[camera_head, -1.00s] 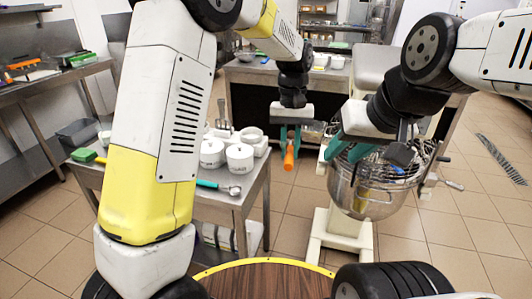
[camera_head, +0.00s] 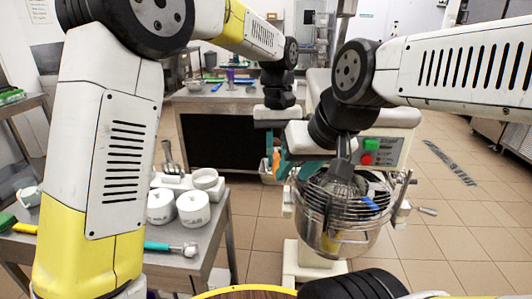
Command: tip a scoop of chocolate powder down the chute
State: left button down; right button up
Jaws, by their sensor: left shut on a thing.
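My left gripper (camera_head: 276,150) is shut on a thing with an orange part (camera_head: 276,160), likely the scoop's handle. The steel mixer bowl (camera_head: 345,243) sits under the guard, with a whisk (camera_head: 343,182) above. A blue piece (camera_head: 371,203) shows at the guard's right side. I cannot make out the chute clearly.
A steel counter (camera_head: 215,92) with a purple item stands behind. Mixer buttons (camera_head: 369,152) are behind the bowl. The tiled floor at right is clear.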

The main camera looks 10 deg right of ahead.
pick_arm(q)
notch_tip(320, 180, down, 2)
jog(key=shift+f, duration=0.1)
jog(key=a+f+g+h, duration=0.1)
jog(key=h, duration=0.4)
jog(key=a+f+g+h, duration=0.1)
jog(key=h, duration=0.4)
jog(key=a+m+g+h, duration=0.1)
jog(key=h, duration=0.4)
jog(key=shift+w+a+f+h, duration=0.25)
jog(key=shift+w+f+h, duration=0.05)
jog(key=shift+f, duration=0.1)
dwell(0.5)
